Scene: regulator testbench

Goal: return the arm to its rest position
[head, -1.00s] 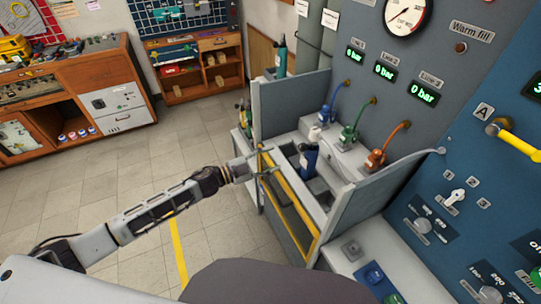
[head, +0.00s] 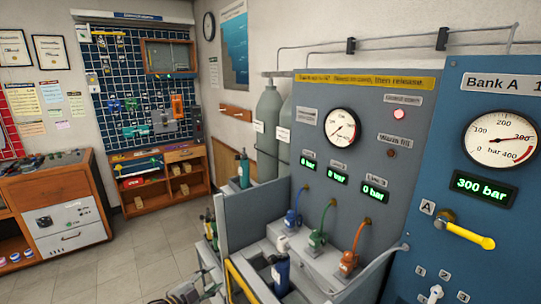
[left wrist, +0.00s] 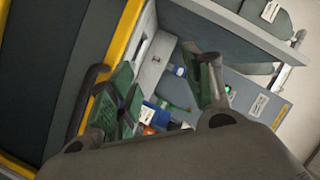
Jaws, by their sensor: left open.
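My left gripper (head: 200,291) shows only in part at the bottom edge of the head view, left of the bench's yellow-edged front (head: 240,284). In the left wrist view my left gripper (left wrist: 168,86) has its two green-padded fingers spread apart, with nothing held between them. The bench and its yellow edge (left wrist: 126,38) lie beyond the fingers there. Most of my left arm is out of the head view. My right arm and gripper are not in view.
A blue cylinder (head: 281,274) stands in the bench. Blue, green and orange regulators (head: 348,263) hang below the grey panel. A blue panel with a yellow lever (head: 470,235) is at the right. Floor (head: 130,265) is open at left.

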